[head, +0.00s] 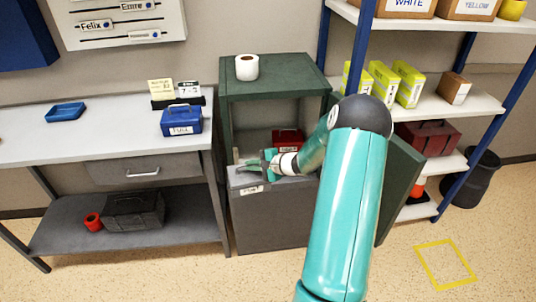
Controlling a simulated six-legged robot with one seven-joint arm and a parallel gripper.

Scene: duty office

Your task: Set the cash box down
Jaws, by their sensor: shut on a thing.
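My gripper (258,163) reaches in from the right, at the front of the green cabinet's opening, just above the grey lower part (275,220) with its white label. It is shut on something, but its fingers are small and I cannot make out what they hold. A small red box (288,138) shows in the cabinet opening behind my gripper, partly hidden by my arm. I cannot tell whether they touch. A blue box with a handle, labelled FULL (181,121), stands on the grey table to the left. I cannot tell which box is the cash box.
The green cabinet (285,77) has a paper roll (247,67) on top; its door (400,190) stands open at right. The grey table (90,135) holds a blue tray (65,112) and has clear room. Shelving at right holds a dark red box (428,138). Yellow tape (446,264) marks bare floor.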

